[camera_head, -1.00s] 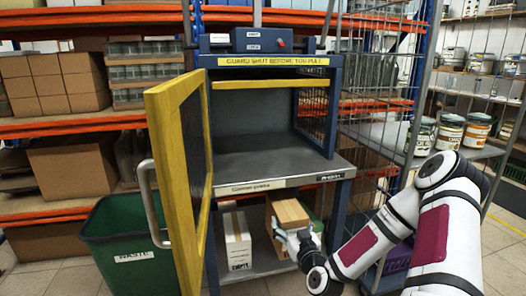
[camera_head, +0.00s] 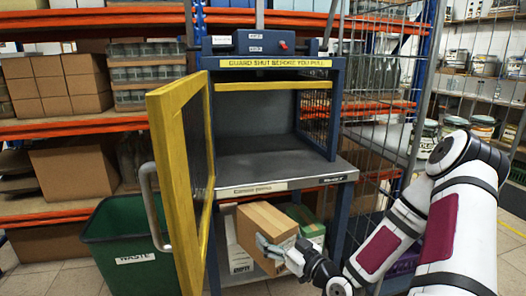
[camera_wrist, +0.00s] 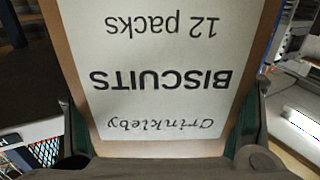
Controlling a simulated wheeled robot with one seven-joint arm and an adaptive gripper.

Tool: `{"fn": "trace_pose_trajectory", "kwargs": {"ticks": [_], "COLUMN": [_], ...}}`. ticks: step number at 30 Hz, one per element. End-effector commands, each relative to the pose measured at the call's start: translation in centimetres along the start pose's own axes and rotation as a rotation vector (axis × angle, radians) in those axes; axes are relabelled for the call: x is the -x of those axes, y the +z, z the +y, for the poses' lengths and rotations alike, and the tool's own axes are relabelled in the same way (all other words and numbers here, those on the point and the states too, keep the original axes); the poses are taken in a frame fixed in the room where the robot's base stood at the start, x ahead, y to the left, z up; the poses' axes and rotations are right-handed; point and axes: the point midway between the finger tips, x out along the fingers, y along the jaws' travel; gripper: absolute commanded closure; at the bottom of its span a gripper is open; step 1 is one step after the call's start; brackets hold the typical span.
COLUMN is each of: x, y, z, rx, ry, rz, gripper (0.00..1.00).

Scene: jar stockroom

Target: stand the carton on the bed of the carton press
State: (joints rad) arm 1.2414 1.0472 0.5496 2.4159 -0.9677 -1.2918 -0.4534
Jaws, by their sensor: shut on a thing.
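The carton (camera_head: 262,229) is a brown cardboard box held in my gripper (camera_head: 283,249), in front of the press's lower shelf. In the wrist view the carton's white label (camera_wrist: 165,65) reads "Crinkleby BISCUITS 12 packs", upside down, with a finger at each side. The carton press (camera_head: 270,120) is a blue frame with a grey bed (camera_head: 270,167), which is bare. Its yellow-framed guard door (camera_head: 180,185) stands open to the left. The carton is below the level of the bed. Its far side is hidden.
On the lower shelf stand a white box (camera_head: 238,252) and a green box (camera_head: 308,228). A green waste bin (camera_head: 125,248) is at left, beside the open guard. A wire cage (camera_head: 385,110) stands right of the press. Stocked racks are behind.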

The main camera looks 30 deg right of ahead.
Motion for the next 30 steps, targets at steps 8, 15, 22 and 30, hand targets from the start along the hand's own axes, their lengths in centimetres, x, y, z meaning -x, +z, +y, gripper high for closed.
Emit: {"fn": "trace_pose_trajectory", "kwargs": {"ticks": [8,15,22,30], "x": [2.2,3.5,4.4,4.7], "y": [-2.4,-3.7,-4.8,-4.9], "z": [-8.3,-13.0,-16.8,-17.2], "rx": [0.005,0.004,0.005,-0.002], "ry": [-0.386,-0.601,-0.779,-0.801], "rz": [-0.002,-0.001,0.001,0.001], "gripper": [0.66,0.66,0.66,0.66]}}
